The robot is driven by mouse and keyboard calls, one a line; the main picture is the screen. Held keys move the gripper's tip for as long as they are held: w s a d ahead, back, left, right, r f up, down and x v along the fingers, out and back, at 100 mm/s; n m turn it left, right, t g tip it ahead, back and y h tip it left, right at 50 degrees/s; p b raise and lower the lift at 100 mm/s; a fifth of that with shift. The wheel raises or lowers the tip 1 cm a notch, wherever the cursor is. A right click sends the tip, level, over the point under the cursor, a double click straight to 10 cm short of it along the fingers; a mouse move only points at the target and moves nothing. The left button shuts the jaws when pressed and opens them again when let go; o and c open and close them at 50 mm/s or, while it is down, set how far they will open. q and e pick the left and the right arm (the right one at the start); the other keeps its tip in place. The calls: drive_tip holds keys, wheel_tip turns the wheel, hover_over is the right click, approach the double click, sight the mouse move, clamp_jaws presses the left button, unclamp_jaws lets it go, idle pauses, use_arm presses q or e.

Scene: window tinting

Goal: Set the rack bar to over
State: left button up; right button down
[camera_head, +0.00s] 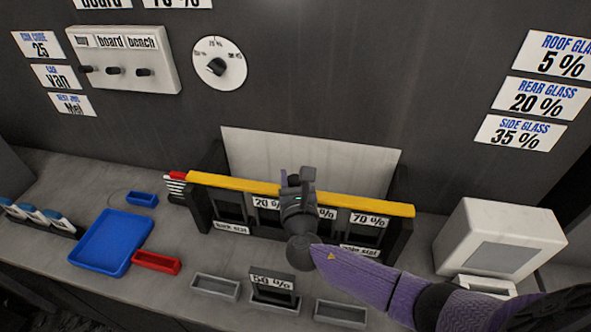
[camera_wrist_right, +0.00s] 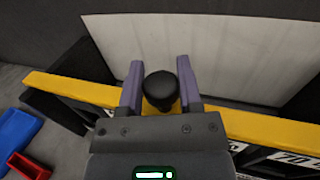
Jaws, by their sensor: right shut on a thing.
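The rack (camera_head: 396,241) stands on the bench with a yellow bar (camera_head: 237,184) along its top front. The bar also crosses the right wrist view (camera_wrist_right: 247,127). A black round knob (camera_wrist_right: 160,87) stands at the bar's middle. My right gripper (camera_head: 298,176) is at the middle of the bar, and in the right wrist view its two purple fingers (camera_wrist_right: 160,85) are shut on the knob, one on each side. The gripper hides part of the bar and the rack labels in the head view. My left gripper is not in view.
A pale panel (camera_head: 310,160) stands behind the rack. A blue tray (camera_head: 113,243) and a red tray (camera_head: 156,262) lie to the left. A white box (camera_head: 490,240) stands to the right.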

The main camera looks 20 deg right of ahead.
drive_tip(key=shift+a+f, duration=0.1)
drive_tip(key=c, duration=0.6)
unclamp_jaws()
drive_tip(key=shift+s, duration=0.1)
drive_tip(key=o, duration=0.3)
drive_tip(key=shift+s+a, duration=0.1)
drive_tip(key=shift+p+v, duration=0.45)
drive_tip(key=shift+v, duration=4.4)
